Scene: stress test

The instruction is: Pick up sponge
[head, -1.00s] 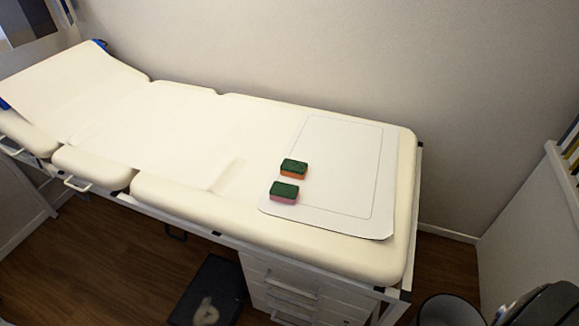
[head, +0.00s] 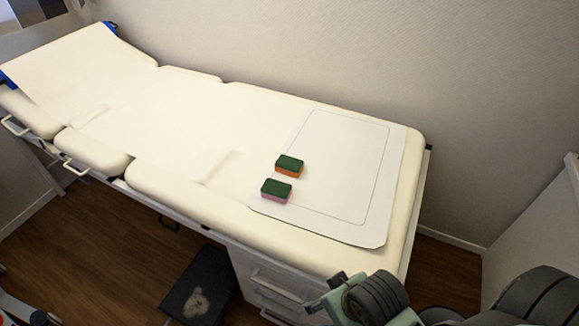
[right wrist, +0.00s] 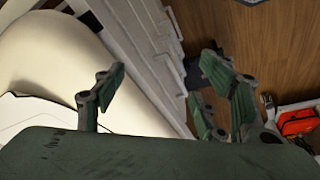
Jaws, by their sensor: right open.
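Two sponges lie on the white mat (head: 340,150) at the right end of the padded bench. One sponge has a green top and orange sides (head: 289,167). The other sponge, just in front of it, has a green top and pink sides (head: 276,191). They are close together but apart. My right gripper (head: 326,292) shows at the bottom of the head view, in front of the bench's near edge and away from both sponges. In the right wrist view it (right wrist: 160,88) is open, with nothing between its fingers; no sponge shows there.
The cream bench (head: 190,120) runs along the wall, its left end raised. White drawers (head: 275,285) stand under it. A black step (head: 200,287) is on the wooden floor. A red item (right wrist: 298,122) shows in the right wrist view. The bench top around the mat is clear.

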